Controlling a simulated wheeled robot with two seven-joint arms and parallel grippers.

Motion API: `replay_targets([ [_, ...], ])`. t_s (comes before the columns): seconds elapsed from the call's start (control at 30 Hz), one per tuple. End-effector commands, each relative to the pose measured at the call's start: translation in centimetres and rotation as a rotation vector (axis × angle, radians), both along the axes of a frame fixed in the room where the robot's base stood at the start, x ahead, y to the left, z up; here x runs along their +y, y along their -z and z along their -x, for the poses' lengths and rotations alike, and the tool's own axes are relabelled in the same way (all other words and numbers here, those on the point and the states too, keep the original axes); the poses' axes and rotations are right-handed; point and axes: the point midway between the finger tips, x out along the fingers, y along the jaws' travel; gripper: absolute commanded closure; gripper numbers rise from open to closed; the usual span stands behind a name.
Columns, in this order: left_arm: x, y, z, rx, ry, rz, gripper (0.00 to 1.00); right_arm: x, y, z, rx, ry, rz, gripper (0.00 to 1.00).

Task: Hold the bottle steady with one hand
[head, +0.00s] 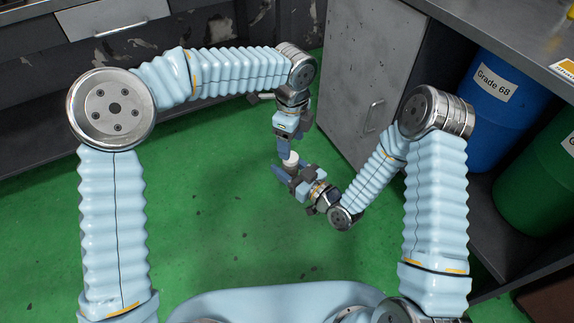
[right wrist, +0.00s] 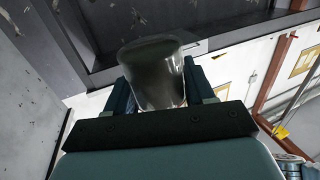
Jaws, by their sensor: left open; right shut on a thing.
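My right gripper (head: 293,174) is shut on the bottle, low in the middle of the head view. The bottle's pale top (head: 290,160) shows above the fingers. In the right wrist view the bottle (right wrist: 155,75) looks grey and glossy, standing between the two dark fingers (right wrist: 158,100). My left gripper (head: 285,147) hangs down from above, open, right over the bottle's top. I cannot tell whether its fingers touch the bottle. Most of the bottle's body is hidden by the right gripper in the head view.
A grey cabinet (head: 368,75) stands close behind the grippers. A blue drum marked Grade 68 (head: 500,105) and a green drum (head: 540,185) stand under a bench (head: 510,35) on the right. The green floor (head: 210,210) is clear.

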Motion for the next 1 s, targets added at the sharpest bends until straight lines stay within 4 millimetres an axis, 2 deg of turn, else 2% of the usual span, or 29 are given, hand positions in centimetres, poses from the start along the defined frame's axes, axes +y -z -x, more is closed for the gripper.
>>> replay_targets([
  [0.3, 0.0, -1.8, 0.0, -0.002, -0.793, 0.003, 0.35, 0.0, 0.0, 0.0, -0.001, 0.000, -0.001, 1.00],
  [0.5, 0.0, -2.7, 0.0, -0.004, -1.185, 0.004, 0.35, 0.0, 0.0, 0.0, -0.001, 0.000, -0.001, 1.00],
  [0.7, 0.1, -3.1, 0.0, -0.005, -1.343, 0.004, 0.35, 0.0, 0.0, 0.0, -0.001, 0.000, -0.001, 1.00],
  [1.0, 0.1, -3.1, 0.0, -0.005, -1.353, 0.004, 0.35, 0.0, 0.0, 0.0, -0.001, 0.000, -0.001, 1.00],
])
